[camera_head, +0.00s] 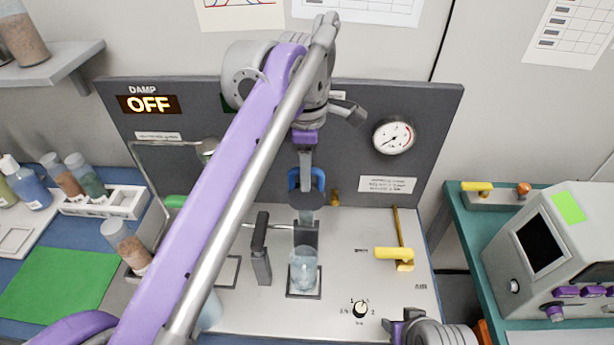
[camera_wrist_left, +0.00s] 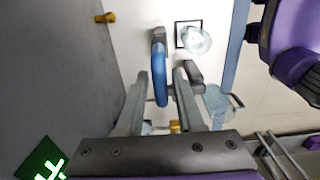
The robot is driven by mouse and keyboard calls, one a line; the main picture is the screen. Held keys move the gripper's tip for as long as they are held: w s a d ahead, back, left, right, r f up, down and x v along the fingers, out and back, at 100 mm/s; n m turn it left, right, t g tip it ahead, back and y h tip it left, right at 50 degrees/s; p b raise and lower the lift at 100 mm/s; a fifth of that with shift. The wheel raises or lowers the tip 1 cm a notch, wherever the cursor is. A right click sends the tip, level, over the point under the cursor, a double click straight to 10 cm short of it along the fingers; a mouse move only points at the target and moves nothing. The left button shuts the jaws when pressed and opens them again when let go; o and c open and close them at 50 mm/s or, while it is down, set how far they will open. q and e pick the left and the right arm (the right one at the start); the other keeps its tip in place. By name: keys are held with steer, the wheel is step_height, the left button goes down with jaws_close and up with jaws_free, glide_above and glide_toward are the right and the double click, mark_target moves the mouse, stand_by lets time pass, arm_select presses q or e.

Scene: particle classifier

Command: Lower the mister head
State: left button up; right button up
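The mister head (camera_head: 307,201) is a dark round piece with a blue handle (camera_head: 294,180), in front of the grey panel. A clear jar (camera_head: 303,270) stands below it on a square pad. In the wrist view the blue handle (camera_wrist_left: 159,78) stands upright in the picture, and the jar (camera_wrist_left: 197,41) is beyond it. My left gripper (camera_head: 305,160) points down just above the handle. In the wrist view its fingers (camera_wrist_left: 160,85) are apart, with the handle between their tips; contact cannot be told. My right gripper (camera_head: 400,326) is partly cut off at the bottom edge.
A dark upright lever (camera_head: 261,250) stands left of the jar. A yellow handle (camera_head: 394,253) and a knob (camera_head: 360,309) are on the right. The panel sign reads OFF (camera_head: 148,104). A gauge (camera_head: 394,136) is at right. A white rack (camera_head: 110,202) stands at left.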

mark_target(304, 194)
arm_select(q)
jaws_close()
steer(key=shift+s, duration=0.15)
steer(key=shift+s, duration=1.05)
arm_select(e)
steer(key=shift+f, duration=0.25)
arm_select(q)
steer(key=shift+s+b, duration=0.1)
steer(key=shift+b, duration=0.2)
steer(key=shift+s+f, duration=0.25)
steer(key=shift+s, duration=0.8)
arm_select(e)
steer(key=shift+s+f, duration=0.1)
steer(key=shift+f, duration=0.15)
arm_select(q)
steer(key=shift+s, duration=0.1)
steer(key=shift+s+f+b, duration=0.2)
steer(key=shift+s+b, duration=0.05)
steer(key=shift+s, duration=0.25)
steer(key=shift+s+f+b, duration=0.2)
steer(key=shift+s+b, duration=0.05)
steer(key=shift+s, duration=0.2)
arm_select(e)
steer(key=shift+f, duration=0.3)
arm_select(q)
steer(key=shift+s, duration=0.1)
arm_select(e)
steer(key=shift+f, duration=0.1)
